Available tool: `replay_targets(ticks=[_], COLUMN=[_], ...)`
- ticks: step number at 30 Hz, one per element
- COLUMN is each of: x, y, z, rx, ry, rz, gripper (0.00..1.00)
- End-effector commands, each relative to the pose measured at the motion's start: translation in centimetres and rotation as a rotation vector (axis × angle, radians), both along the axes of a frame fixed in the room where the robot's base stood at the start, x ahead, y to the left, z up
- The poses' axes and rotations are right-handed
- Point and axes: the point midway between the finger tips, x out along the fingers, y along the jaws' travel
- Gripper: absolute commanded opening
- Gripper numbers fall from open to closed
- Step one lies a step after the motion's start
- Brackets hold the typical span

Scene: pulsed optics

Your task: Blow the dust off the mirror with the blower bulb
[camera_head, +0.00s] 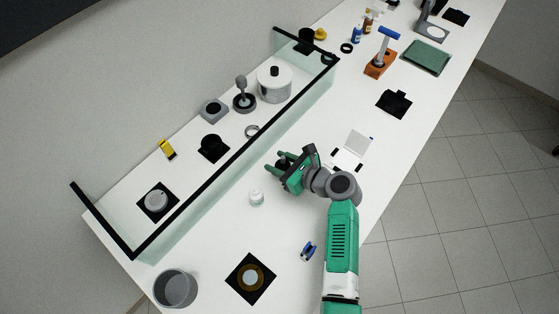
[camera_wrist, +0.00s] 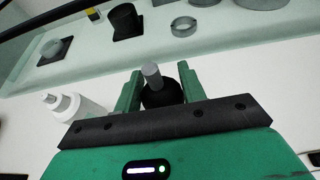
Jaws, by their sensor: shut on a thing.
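My gripper (camera_head: 283,162) is over the white bench, in front of the low glass wall, with its fingers toward that wall. In the wrist view its green fingers (camera_wrist: 158,88) are shut on the blower bulb, a black round bulb (camera_wrist: 160,97) with a grey nozzle pointing away from the palm. In the head view the bulb is mostly hidden by the fingers. A pale round disc (camera_head: 158,201) on a black square lies behind the glass at left. Another pale disc (camera_head: 250,276) with a brown ring lies on a black square at the front. I cannot tell which is the mirror.
The black-edged glass wall (camera_head: 240,150) separates the back strip, holding a black cylinder (camera_head: 212,144), a grey ring (camera_head: 252,131) and a white pot (camera_head: 274,84). A white bottle (camera_head: 257,198) stands close to my gripper. A grey cup (camera_head: 175,288) stands at front left.

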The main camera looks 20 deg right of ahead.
Motion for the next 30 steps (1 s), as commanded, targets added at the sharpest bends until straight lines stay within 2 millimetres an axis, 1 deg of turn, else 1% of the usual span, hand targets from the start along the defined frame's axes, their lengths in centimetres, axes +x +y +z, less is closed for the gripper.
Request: replay_targets(ticks=[7, 12, 13, 16, 23, 25, 30], x=[0.0, 0.0, 0.0, 0.0, 0.0, -0.2, -2.1], y=[0.0, 0.0, 0.0, 0.0, 0.0, -0.1, -1.2], z=[-0.7, -0.6, -0.6, -0.6, -0.6, -0.3, 1.1], rx=[0.001, 0.0, 0.0, 0.0, 0.0, 0.0, 0.001], ry=[0.0, 0.0, 0.0, 0.0, 0.0, 0.0, 0.002], rz=[0.0, 0.0, 0.0, 0.0, 0.0, -0.001, -0.002], gripper=[0.28, 0.28, 0.46, 0.66, 0.66, 0.66, 0.66])
